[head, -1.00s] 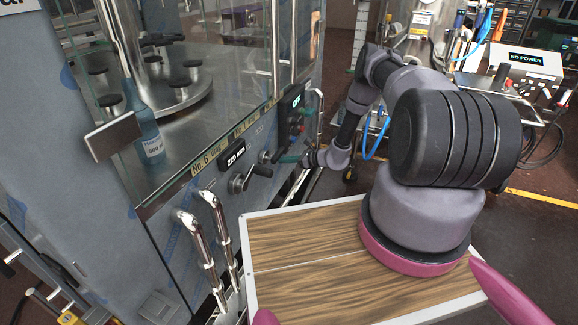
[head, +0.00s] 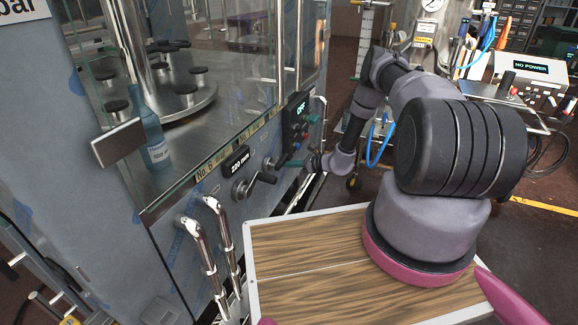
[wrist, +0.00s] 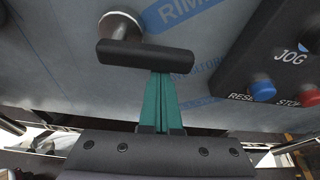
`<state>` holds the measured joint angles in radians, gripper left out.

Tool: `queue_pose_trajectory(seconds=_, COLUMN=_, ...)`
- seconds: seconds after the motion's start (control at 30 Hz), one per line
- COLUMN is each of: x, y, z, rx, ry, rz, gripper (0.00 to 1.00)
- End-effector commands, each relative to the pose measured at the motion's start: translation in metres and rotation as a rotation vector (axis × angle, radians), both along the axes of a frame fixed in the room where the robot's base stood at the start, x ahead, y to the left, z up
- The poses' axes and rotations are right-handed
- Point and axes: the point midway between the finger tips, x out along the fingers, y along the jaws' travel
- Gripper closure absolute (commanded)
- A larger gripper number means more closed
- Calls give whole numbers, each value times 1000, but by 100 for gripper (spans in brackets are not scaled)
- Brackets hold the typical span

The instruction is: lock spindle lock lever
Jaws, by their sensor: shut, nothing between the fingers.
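The lever (wrist: 145,57) is a short black bar on a round pale metal hub (wrist: 121,24), set on the grey-blue machine panel. In the wrist view it lies nearly level, tilted slightly down to the right. In the head view it is small (head: 268,163), right of the 220 mm display. My gripper (wrist: 161,78) has its green fingers together with nothing between them. Their tips meet the lower edge of the bar near its middle; I cannot tell whether they touch it. The gripper also shows in the head view (head: 284,162).
A hand crank (head: 247,187) with a black grip sits left of the lever. A dark control box (head: 297,118) with JOG, RESET and STOP is close on the right. Bent chrome handles (head: 205,255) stand out below. A glass guard (head: 200,165) is above.

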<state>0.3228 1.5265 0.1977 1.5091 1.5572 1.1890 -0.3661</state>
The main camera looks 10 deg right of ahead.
Motion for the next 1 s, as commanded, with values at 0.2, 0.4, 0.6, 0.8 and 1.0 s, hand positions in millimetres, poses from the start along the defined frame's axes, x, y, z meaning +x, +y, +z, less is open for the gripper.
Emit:
queue_pose_trajectory(seconds=0.2, x=1, y=0, z=4, rx=-27, ry=-41, rz=-1, gripper=100)
queue_pose_trajectory(seconds=0.4, x=2, y=0, z=10, rx=-87, ry=-126, rz=-1, gripper=100)
queue_pose_trajectory(seconds=0.6, x=2, y=-1, z=21, rx=-192, ry=-270, rz=-1, gripper=100)
queue_pose_trajectory(seconds=0.8, x=1, y=1, z=32, rx=-304, ry=-423, rz=-1, gripper=100)
queue_pose_trajectory(seconds=1.0, x=-3, y=3, z=42, rx=-416, ry=-576, rz=-1, gripper=100)
